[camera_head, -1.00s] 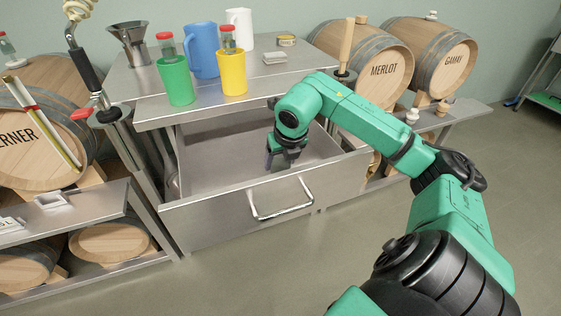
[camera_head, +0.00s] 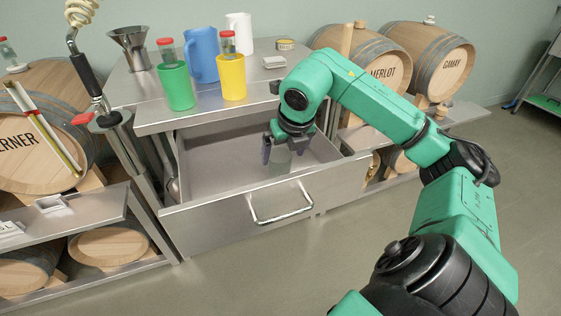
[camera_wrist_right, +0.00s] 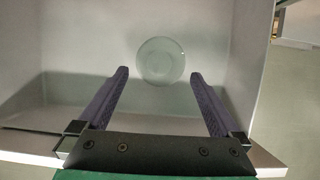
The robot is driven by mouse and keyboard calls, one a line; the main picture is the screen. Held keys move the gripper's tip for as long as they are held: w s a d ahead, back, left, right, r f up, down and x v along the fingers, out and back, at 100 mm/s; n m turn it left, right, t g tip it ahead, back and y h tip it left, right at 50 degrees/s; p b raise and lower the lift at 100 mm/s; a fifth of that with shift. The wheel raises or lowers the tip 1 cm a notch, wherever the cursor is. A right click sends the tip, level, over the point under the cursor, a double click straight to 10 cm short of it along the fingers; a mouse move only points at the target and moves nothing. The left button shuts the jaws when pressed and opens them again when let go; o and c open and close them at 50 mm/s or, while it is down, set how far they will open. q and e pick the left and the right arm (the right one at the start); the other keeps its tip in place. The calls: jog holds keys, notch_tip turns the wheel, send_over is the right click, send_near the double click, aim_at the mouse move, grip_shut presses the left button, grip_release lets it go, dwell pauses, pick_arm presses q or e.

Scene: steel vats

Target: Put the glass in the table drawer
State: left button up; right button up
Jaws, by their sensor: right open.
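The table drawer (camera_head: 242,222) is pulled open, its bar handle facing front. The glass (camera_wrist_right: 161,61) shows in the right wrist view as a clear round outline inside the drawer, just beyond and between my fingertips. In the head view only a faint see-through shape shows by the fingers. My right gripper (camera_head: 284,153) points down into the drawer, its dark fingers spread. In the right wrist view the open gripper (camera_wrist_right: 159,73) shows a clear gap, and neither finger visibly touches the glass. My left gripper is out of view.
On the steel tabletop stand a green cup (camera_head: 176,86), a yellow cup (camera_head: 231,77), a blue jug (camera_head: 201,54), a white jug (camera_head: 239,34) and a steel funnel (camera_head: 130,45). Wine barrels (camera_head: 436,55) flank the table. The rest of the visible drawer floor looks clear.

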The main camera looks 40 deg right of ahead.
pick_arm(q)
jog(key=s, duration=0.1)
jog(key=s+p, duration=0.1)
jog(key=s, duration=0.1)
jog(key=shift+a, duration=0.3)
pick_arm(e)
jog(key=v, duration=0.5)
jog(key=shift+s+r, duration=0.1)
jog(key=shift+r, duration=0.2)
